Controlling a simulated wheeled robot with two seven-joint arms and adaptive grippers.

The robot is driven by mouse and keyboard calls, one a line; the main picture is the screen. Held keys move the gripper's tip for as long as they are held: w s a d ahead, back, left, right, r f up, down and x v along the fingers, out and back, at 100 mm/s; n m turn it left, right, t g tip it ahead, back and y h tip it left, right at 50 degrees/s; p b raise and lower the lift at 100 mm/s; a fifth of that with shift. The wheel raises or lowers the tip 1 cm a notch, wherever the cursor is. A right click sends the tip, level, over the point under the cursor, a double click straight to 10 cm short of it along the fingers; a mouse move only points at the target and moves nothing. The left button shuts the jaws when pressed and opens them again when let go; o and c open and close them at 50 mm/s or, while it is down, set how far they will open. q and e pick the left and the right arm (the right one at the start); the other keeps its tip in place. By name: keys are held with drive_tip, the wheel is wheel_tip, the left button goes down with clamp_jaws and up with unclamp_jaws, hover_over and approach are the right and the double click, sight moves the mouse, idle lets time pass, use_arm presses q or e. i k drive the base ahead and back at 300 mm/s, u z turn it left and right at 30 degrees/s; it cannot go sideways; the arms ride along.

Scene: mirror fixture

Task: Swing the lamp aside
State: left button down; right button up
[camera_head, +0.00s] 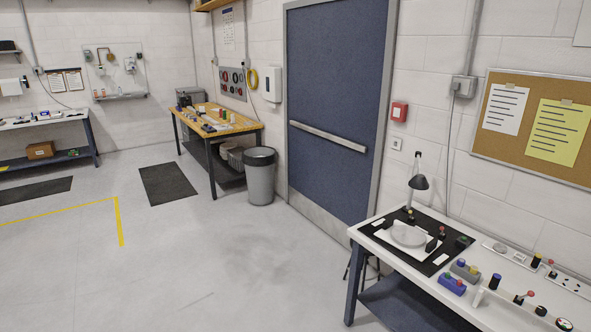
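A small desk lamp with a dark head (419,182) stands at the back left corner of the white workbench (492,262) at the lower right. Its thin pale arm rises to a dark tip near the wall. The lamp head hangs over the back part of a black mat (440,261). A round, pale grey dish-like piece (408,236) lies on a white plate on the mat, in front of the lamp. Neither of my grippers shows in the head view, and nothing touches the lamp.
Small knobs and colored blocks (452,285) stand on the bench right of the mat. A blue door (335,100), a grey bin (259,177) and a wooden workbench (222,128) are farther back. The floor left of the white bench is clear.

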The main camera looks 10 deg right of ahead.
sight(419, 182)
drive_tip(key=z, duration=0.55)
drive_tip(key=i, duration=2.4)
drive_tip(key=z, duration=0.95)
drive_tip(key=i, duration=1.25)
drive_tip(key=z, duration=0.3)
